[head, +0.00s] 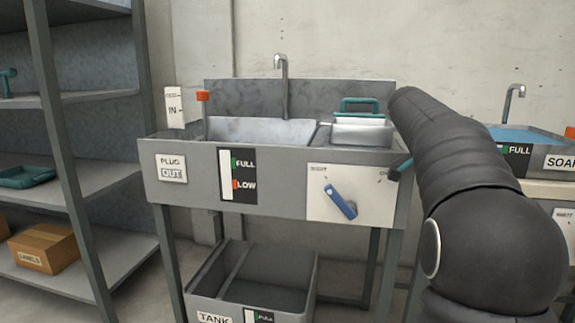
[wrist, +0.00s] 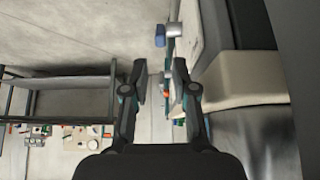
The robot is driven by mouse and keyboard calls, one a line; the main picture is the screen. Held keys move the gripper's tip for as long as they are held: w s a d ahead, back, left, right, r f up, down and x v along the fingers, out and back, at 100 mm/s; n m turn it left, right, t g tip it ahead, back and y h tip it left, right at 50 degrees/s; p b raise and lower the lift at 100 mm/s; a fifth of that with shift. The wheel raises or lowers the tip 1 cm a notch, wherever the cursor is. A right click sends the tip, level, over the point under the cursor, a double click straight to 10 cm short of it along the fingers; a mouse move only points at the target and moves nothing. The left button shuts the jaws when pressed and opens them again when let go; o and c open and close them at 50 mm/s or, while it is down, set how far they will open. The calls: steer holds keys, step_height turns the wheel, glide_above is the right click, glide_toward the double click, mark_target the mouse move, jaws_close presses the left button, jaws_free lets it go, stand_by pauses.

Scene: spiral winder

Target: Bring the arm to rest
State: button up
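My arm, dark and padded, fills the right side of the head view, bent and raised in front of the sink unit's right end. My gripper (wrist: 159,80) shows in the wrist view with its two fingers apart. Nothing is held between them; pale floor or wall shows through the gap. In the head view the gripper is mostly hidden behind the arm.
A grey sink (head: 178,196) with a tap (head: 283,85), a teal-handled basket (head: 361,133) and a blue lever (head: 341,203) stands ahead. A tank (head: 203,299) sits below. Shelves (head: 100,97) stand left. A second basin (head: 537,153) lies beyond my arm.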

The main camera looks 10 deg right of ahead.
steer(key=s+a+f+n+t+y+p, duration=0.2)
steer(key=s+a+n, duration=0.4)
steer(key=a, duration=0.3)
steer(key=s+a+f+n+t+y+p, duration=0.2)
steer(key=s+a+f+n+t+p, duration=0.1)
steer(key=s+a+n, duration=0.4)
steer(key=s+a+f+n+t+y+p, duration=0.2)
steer(key=s+a+n, duration=0.5)
steer(key=a, duration=0.6)
step_height(320, 180, down, 3)
steer(key=shift+s+a+r+n+t+p, duration=0.15)
steer(key=shift+n+t+p, duration=0.35)
steer(key=shift+n, duration=0.5)
